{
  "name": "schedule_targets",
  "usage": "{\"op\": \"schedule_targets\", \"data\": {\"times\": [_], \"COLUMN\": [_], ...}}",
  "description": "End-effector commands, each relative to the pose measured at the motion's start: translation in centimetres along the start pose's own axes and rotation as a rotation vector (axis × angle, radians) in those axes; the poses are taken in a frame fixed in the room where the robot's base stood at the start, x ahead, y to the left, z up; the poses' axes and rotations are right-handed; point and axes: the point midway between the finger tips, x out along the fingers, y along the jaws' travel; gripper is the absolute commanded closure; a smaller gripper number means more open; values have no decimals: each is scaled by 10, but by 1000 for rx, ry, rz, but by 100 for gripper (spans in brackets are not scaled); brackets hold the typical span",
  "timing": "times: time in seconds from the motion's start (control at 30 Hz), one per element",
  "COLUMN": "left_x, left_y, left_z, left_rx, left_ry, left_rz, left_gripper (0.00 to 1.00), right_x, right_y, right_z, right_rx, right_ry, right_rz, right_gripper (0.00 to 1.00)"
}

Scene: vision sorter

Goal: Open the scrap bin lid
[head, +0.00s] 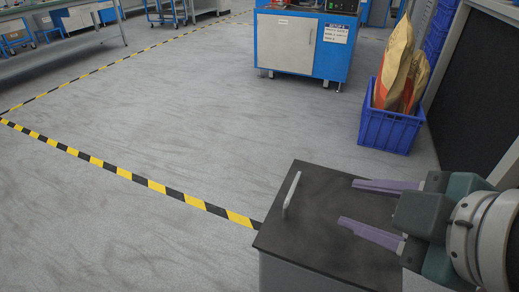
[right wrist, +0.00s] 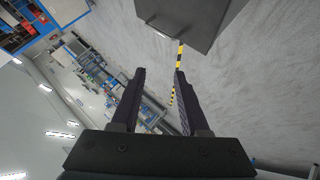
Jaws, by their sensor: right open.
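The scrap bin (head: 275,272) is a grey box at the bottom centre of the head view. Its dark flat lid (head: 322,210) lies shut on top. A pale bar handle (head: 292,190) stands along the lid's left edge. In the right wrist view the bin (right wrist: 205,18) is at the top, with a pale strip that looks like the handle (right wrist: 162,34) at its edge. My right gripper (head: 348,202) is open and empty, its two purple fingers pointing left towards the handle and apart from it. It also shows in the right wrist view (right wrist: 160,72). My left gripper is not in view.
A blue crate (head: 384,132) with brown paper bags (head: 394,70) stands behind the bin on the right. A blue and grey cabinet (head: 303,45) is at the back. Yellow-black floor tape (head: 137,178) runs up to the bin. The floor to the left is clear.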

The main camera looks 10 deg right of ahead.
Motion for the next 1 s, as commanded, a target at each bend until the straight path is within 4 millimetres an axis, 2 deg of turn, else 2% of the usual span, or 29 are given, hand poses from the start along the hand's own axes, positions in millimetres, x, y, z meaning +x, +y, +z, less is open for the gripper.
{"op": "schedule_targets", "data": {"times": [0.03, 0.2, 0.4, 0.57, 0.77, 1.0], "left_x": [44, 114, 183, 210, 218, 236], "left_y": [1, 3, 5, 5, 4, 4], "left_z": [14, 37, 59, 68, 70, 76], "left_rx": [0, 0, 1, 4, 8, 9], "left_ry": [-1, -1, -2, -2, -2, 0], "left_rz": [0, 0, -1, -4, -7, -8], "left_gripper": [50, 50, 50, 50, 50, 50], "right_x": [34, 92, 142, 159, 166, 198], "right_y": [-19, -31, -40, -41, -35, -21], "right_z": [17, 33, 50, 56, 54, 42], "right_rx": [-72, -339, -619, -755, -807, -804], "right_ry": [30, 118, 159, 157, 151, 151], "right_rz": [37, 197, 400, 512, 557, 558], "right_gripper": [55, 55, 55, 55, 55, 55]}}
